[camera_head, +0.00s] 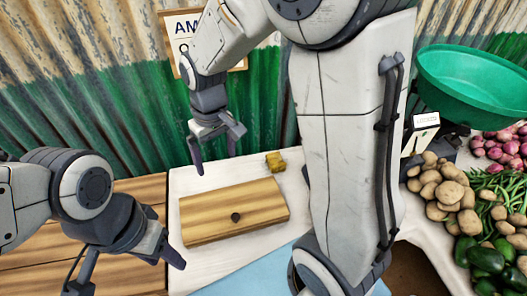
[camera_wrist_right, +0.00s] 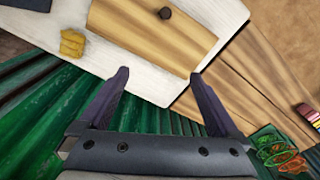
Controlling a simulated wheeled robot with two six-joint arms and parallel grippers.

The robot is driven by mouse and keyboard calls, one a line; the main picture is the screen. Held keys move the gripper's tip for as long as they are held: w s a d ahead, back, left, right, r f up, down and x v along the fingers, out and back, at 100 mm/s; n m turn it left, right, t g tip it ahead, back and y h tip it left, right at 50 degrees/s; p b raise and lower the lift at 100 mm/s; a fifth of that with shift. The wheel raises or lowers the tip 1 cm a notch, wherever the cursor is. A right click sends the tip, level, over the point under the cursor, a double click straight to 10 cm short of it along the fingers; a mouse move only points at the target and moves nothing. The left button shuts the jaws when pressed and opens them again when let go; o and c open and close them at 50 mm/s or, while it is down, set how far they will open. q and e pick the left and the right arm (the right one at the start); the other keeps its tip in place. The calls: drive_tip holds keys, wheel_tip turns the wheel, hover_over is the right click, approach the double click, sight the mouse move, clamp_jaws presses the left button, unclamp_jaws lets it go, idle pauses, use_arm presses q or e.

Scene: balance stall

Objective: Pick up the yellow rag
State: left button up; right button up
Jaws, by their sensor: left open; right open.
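The yellow rag (camera_head: 275,161) is a small folded bundle on the white tabletop, behind the wooden box's right part. In the right wrist view the rag (camera_wrist_right: 72,42) lies left of the jaws, apart from them. My right gripper (camera_head: 215,162) is open and empty, above the back of the table, left of the rag. Its two dark fingers (camera_wrist_right: 160,74) show spread in the right wrist view. My left gripper (camera_head: 131,277) is open and empty at the lower left, over the brown planks, far from the rag.
A wooden box or lid with a dark knob (camera_head: 262,202) lies in the middle of the white surface (camera_head: 180,179). Brown planks (camera_head: 35,262) are at left. Potatoes (camera_head: 448,190), a green basin (camera_head: 475,85) and vegetables stand at right. A corrugated green wall (camera_head: 130,135) closes the back.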

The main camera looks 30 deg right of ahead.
drive_tip(key=w+d+f+m, duration=0.1)
drive_tip(key=w+d+f, duration=0.25)
drive_tip(key=d, duration=0.25)
drive_tip(key=w+d+f+m, duration=0.2)
drive_tip(key=w+d+f, duration=0.15)
drive_tip(key=d, duration=0.25)
drive_tip(key=m+b, duration=0.1)
drive_tip(key=m, duration=0.1)
hover_over(276, 158)
drive_tip(key=shift+h, duration=0.3)
drive_tip(key=f, duration=0.6)
drive_tip(key=shift+w+d, duration=0.2)
drive_tip(key=shift+w, duration=0.05)
wheel_tip(276, 158, down, 4)
drive_tip(key=shift+r, duration=0.15)
drive_tip(key=shift+s+a+f, duration=0.15)
drive_tip(key=shift+f, duration=1.35)
drive_tip(key=shift+s+a+f, duration=0.1)
drive_tip(key=shift+f, duration=1.4)
drive_tip(key=c, duration=1.4)
drive_tip(key=shift+r, duration=5)
drive_tip(key=shift+c, duration=0.2)
